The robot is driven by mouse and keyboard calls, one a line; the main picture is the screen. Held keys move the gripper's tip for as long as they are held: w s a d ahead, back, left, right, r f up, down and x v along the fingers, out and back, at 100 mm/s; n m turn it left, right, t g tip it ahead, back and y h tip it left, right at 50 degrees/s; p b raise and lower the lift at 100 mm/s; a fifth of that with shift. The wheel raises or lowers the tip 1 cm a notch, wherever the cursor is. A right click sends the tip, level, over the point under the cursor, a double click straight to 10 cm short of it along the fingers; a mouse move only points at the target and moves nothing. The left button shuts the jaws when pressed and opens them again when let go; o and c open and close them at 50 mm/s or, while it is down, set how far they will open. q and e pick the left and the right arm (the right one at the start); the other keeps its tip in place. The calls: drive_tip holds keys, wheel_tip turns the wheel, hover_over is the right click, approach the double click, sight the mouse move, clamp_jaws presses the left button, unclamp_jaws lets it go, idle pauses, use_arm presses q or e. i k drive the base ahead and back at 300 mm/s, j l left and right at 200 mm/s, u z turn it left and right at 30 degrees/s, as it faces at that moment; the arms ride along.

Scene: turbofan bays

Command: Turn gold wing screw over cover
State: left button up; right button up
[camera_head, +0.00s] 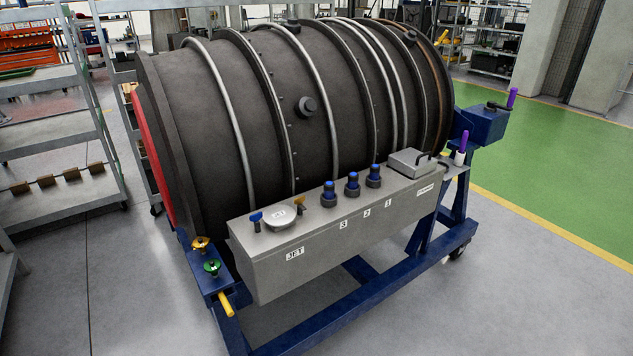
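A small gold wing screw (300,203) stands upright on top of the long grey box, at the right edge of a round pale cover (281,217). I cannot tell whether its wing overlaps the cover. A blue wing screw (256,219) stands at the cover's left side, with its wing raised on a stem. The cover lies flat on the box top and has a small dark mark in its middle. Neither of my grippers is in view.
The grey box (330,245) runs along a large dark engine casing (350,110) on a blue stand (385,290). Three blue-capped fittings (352,184) stand right of the gold screw. Gold (200,244) and green (212,267) knobs sit front left. Open floor lies in front.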

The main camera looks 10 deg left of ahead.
sight(301, 208)
drive_tip(key=i+l, duration=0.2)
drive_tip(key=i, duration=0.25)
drive_tip(key=i+l, duration=0.25)
drive_tip(key=i, duration=0.15)
drive_tip(key=z, duration=0.05)
